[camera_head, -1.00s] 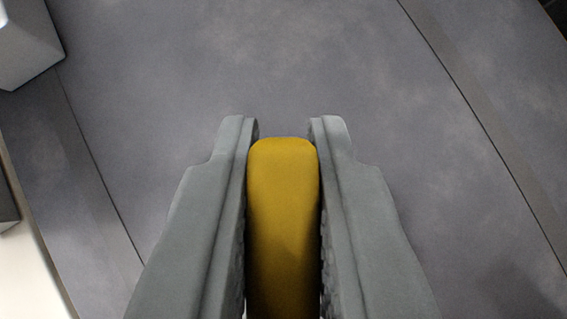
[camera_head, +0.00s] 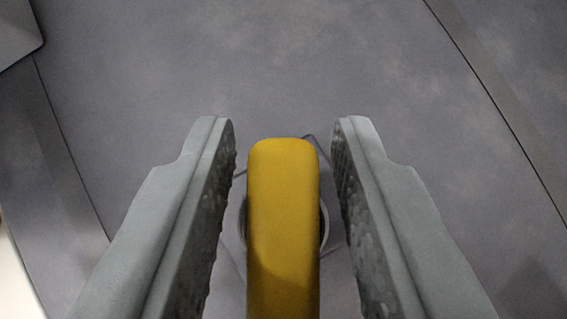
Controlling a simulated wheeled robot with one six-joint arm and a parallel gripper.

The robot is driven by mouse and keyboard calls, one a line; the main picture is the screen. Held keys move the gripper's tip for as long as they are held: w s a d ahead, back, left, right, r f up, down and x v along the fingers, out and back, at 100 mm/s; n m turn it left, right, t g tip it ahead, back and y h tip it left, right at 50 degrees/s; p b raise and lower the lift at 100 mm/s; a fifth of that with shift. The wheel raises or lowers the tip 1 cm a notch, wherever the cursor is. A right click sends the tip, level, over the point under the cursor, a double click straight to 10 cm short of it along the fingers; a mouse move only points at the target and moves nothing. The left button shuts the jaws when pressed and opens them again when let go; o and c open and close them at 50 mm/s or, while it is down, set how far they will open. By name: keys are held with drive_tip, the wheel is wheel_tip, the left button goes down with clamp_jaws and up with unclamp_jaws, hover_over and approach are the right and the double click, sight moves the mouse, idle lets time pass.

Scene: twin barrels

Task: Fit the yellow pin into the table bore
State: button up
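The yellow pin (camera_head: 283,225) stands between the two fingers of my gripper (camera_head: 284,135), near the middle bottom of the view. My gripper is open, with a gap between each finger pad and the pin. Behind the pin, a round ring (camera_head: 325,228) shows on both sides of it, with a thin square outline around it on the table. This looks like the table bore. The pin covers most of the ring, so I cannot tell how deep it sits in it.
The grey table top (camera_head: 290,60) is bare ahead of and beside the fingers. A dark seam runs down its left side and another down its right. A light grey block (camera_head: 15,30) stands at the top left corner.

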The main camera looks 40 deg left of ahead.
drive_tip(key=shift+o, duration=0.7)
drive_tip(key=v, duration=1.7)
drive_tip(key=shift+s, duration=0.15)
drive_tip(key=s+d+f+m+t+h, duration=0.1)
drive_tip(key=s+d+m+t+h, duration=0.2)
drive_tip(key=s, duration=1)
drive_tip(key=s+d+f+m+t+h, duration=0.2)
drive_tip(key=s+d+m+t, duration=0.3)
drive_tip(key=s+d, duration=0.5)
drive_tip(key=s+t, duration=0.2)
drive_tip(key=s, duration=0.1)
drive_tip(key=shift+s+d+t+h, duration=0.15)
drive_tip(key=shift+d+t+h, duration=0.15)
drive_tip(key=shift+h, duration=0.1)
drive_tip(key=shift+f, duration=0.15)
